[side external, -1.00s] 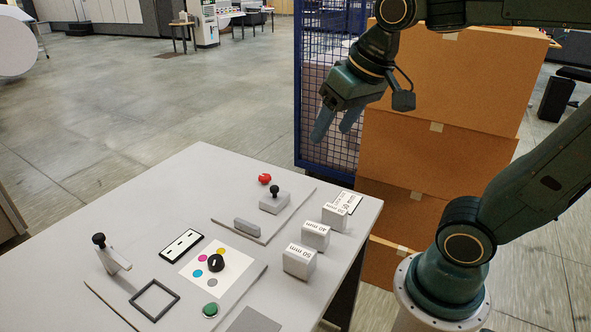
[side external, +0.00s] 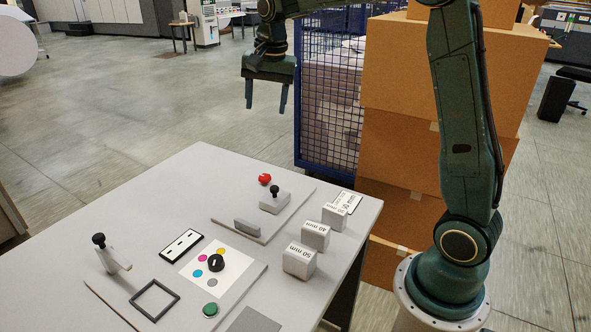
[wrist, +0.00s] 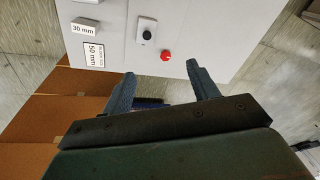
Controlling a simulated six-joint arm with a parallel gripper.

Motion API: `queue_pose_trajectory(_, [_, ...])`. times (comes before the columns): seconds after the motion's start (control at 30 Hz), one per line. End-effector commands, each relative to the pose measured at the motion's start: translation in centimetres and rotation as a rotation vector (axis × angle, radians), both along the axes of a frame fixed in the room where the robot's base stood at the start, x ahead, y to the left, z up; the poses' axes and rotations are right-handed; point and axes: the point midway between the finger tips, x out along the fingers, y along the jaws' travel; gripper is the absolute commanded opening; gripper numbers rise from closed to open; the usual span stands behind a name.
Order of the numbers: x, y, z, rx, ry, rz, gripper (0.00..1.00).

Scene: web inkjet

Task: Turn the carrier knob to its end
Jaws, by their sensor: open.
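My gripper (side external: 266,110) is open and empty, fingers pointing down, high above the table's far edge. In the wrist view its fingertips (wrist: 160,74) stand apart, with the red knob beyond them. A grey block with a black ball-topped knob (side external: 275,189) sits on a grey plate; this knob also shows in the wrist view (wrist: 146,35). A black round knob (side external: 216,262) with a white mark stands on a white card with coloured dots. A third black knob (side external: 99,240) tops an upright grey lever at the left. Which one is the carrier knob I cannot tell.
A red knob (side external: 265,179) stands at the table's far side. Several grey blocks with size labels (side external: 316,236) line the right side. A green button (side external: 210,310) and a black square frame (side external: 154,299) are nearer. A blue mesh cage (side external: 330,110) and cardboard boxes (side external: 440,90) stand behind.

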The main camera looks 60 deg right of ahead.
Motion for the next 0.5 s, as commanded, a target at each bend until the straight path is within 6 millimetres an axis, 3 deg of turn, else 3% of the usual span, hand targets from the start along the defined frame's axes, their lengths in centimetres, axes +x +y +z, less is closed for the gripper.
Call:
queue_pose_trajectory(0.2, [3.9,-3.0,-3.4,0.035,0.046,-0.176,0.59])
queue_pose_trajectory(0.5, [8.1,-7.4,-9.1,0.073,0.102,-0.421,0.59])
